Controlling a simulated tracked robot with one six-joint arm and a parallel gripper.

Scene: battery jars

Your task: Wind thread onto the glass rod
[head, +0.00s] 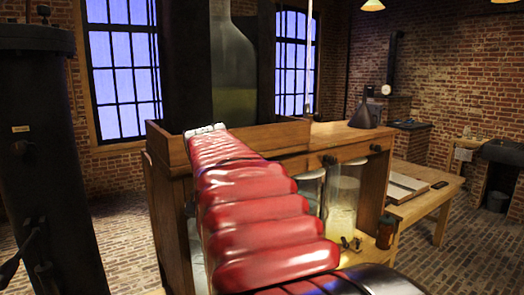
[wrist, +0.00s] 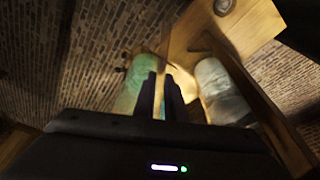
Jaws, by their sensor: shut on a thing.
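My gripper (wrist: 160,98) shows in the wrist view as two dark upright fingers close together. It is shut on a narrow thing; only a pale bluish sliver shows between the fingers, and I cannot tell whether it is thread or rod. In the head view my red ribbed arm reaches up to the wooden cabinet, and the fingers are not visible there. A thin pale upright line stands above the cabinet at the back; I cannot tell whether it is the glass rod. No thread can be made out.
A large glass bottle (head: 234,70) with greenish liquid stands behind the wooden cabinet's raised edge (head: 285,138). Glass jars (head: 343,200) stand below its top. A low wooden table (head: 440,195) is at right, a dark cylinder (head: 45,150) at left. Brick floor (head: 460,255) is clear at right.

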